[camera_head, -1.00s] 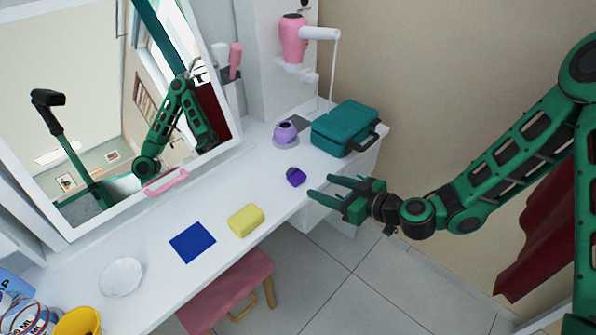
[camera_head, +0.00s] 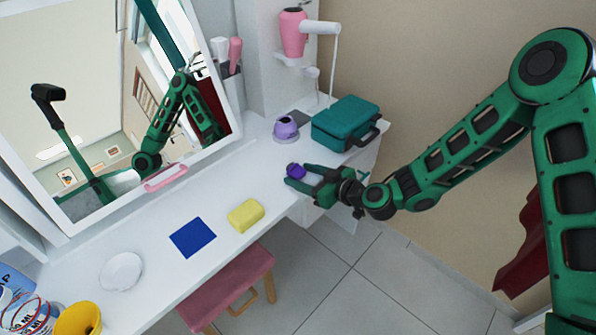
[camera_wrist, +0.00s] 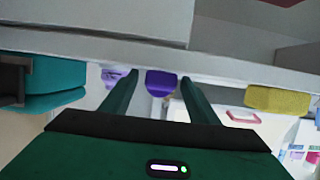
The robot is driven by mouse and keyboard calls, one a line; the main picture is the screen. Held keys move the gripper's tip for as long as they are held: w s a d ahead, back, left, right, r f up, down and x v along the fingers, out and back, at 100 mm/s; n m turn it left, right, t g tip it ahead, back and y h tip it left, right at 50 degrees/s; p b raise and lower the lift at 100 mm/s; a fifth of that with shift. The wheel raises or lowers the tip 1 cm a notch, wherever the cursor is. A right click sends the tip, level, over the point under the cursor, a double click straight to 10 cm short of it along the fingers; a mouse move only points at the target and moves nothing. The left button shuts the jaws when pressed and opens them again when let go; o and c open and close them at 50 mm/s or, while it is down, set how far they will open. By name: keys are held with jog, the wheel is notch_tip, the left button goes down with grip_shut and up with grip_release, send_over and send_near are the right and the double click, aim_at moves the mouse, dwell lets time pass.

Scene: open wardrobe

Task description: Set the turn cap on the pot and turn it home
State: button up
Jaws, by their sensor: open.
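The dark purple turn cap (camera_head: 296,170) sits on the white table near its front edge. My gripper (camera_head: 299,175) is open, with its fingers reaching toward the cap from the right. In the wrist view the cap (camera_wrist: 161,83) shows between the two finger tips, with a gap on each side, so the gripper (camera_wrist: 160,80) does not hold it. The lavender pot (camera_head: 286,129) stands farther back on the table, left of the teal case. It shows partly behind a finger in the wrist view (camera_wrist: 111,76).
A teal case (camera_head: 346,124) stands right of the pot. A yellow block (camera_head: 245,215), a blue square (camera_head: 193,237) and a white dish (camera_head: 121,271) lie to the left. The mirror (camera_head: 95,95) stands behind. A pink stool (camera_head: 228,288) is below the table's front edge.

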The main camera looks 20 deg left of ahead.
jog(key=c, duration=1.1)
jog(key=shift+o, duration=0.2)
jog(key=shift+r, duration=3.55)
jog(key=shift+r, duration=0.1)
